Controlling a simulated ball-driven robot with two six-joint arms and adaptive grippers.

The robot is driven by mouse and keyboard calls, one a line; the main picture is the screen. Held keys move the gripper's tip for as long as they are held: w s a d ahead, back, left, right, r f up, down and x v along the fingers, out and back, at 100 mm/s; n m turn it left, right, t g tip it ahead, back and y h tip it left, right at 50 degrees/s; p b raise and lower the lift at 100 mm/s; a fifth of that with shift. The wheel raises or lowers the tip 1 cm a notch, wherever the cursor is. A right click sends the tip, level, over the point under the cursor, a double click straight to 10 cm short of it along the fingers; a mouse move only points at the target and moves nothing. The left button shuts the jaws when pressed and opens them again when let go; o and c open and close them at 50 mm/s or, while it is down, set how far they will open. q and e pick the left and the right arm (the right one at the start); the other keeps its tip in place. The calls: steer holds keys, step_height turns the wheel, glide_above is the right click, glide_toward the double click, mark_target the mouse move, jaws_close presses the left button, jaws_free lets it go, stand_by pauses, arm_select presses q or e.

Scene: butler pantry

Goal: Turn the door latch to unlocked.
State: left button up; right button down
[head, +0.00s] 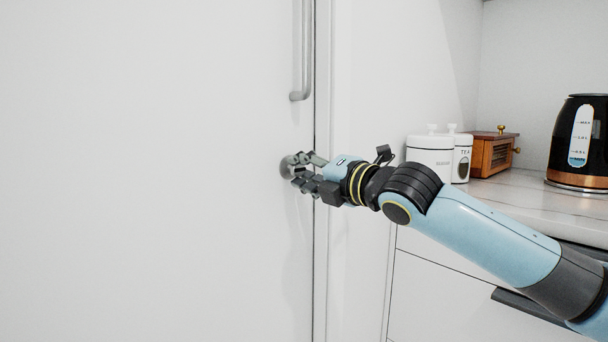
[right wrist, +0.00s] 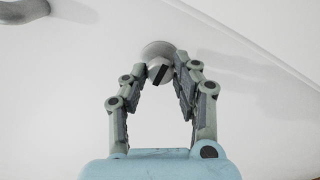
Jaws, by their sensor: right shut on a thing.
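The door latch (head: 285,167) is a small round grey knob on the white door (head: 150,170), near its right edge and below the door handle. In the right wrist view the latch (right wrist: 157,51) shows a round base and a turning piece with a dark bar that sits tilted. My right gripper (head: 298,171) reaches in from the right and is shut on the latch. In the right wrist view its two fingers (right wrist: 162,74) stand on either side of the turning piece. The fingers hide part of the latch in the head view. My left gripper is not in view.
A vertical grey door handle (head: 304,55) is above the latch. To the right, a marble counter (head: 500,190) holds white canisters (head: 430,155), a wooden grinder box (head: 490,155) and a black kettle (head: 583,135). The door left of the latch is clear.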

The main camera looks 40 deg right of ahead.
steer(key=shift+f, duration=0.15)
steer(key=c, duration=1)
jaws_free()
steer(key=shift+s+d, duration=0.15)
steer(key=shift+s, duration=1.75)
steer(key=shift+s+d, duration=0.15)
steer(key=shift+s, duration=1.7)
